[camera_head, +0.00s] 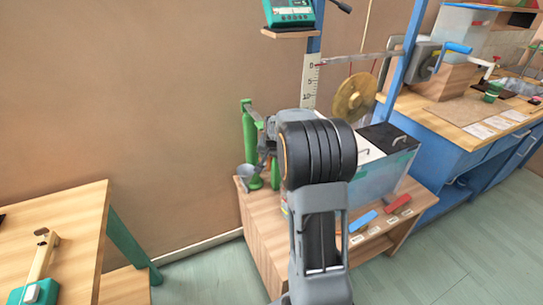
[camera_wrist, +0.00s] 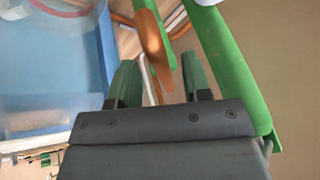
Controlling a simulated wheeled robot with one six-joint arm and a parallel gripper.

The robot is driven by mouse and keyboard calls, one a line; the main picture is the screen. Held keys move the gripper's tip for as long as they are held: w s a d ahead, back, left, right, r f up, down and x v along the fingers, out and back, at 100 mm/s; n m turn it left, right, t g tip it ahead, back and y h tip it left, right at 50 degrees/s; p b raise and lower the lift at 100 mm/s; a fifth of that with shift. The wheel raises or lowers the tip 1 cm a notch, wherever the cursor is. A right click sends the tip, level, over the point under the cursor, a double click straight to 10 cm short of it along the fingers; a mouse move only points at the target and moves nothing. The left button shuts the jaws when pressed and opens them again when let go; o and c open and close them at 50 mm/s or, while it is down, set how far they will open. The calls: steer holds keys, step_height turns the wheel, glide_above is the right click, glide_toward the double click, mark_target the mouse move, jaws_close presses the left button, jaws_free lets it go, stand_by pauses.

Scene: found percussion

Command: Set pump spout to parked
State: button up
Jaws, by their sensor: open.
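The pump shows in the head view as a green upright body (camera_head: 249,130) on the small wooden bench, close to the wall. A grey funnel-like cup (camera_head: 248,172) stands low beside it. In the wrist view a long green bar (camera_wrist: 228,70) slants down the right side, and a copper-coloured curved part (camera_wrist: 152,40) hangs ahead of the fingers. I cannot tell for certain which part is the spout, or its setting. My gripper (camera_wrist: 158,78) is open, with its two green-tipped fingers apart and the copper part just beyond the gap. In the head view my arm hides most of it.
A clear tank (camera_head: 375,178) stands right of my arm on the wooden bench (camera_head: 265,225). Red and blue bars (camera_head: 398,203) lie at its front. A brass disc (camera_head: 354,97) hangs above. Another wooden table (camera_head: 70,215) is at left, with open floor between.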

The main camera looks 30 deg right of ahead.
steer(key=shift+r, duration=0.15)
steer(key=s+a, duration=0.4)
steer(key=s, duration=0.7)
steer(key=shift+s+r+b, duration=0.35)
steer(key=shift+s+r, duration=0.05)
steer(key=shift+c, duration=0.2)
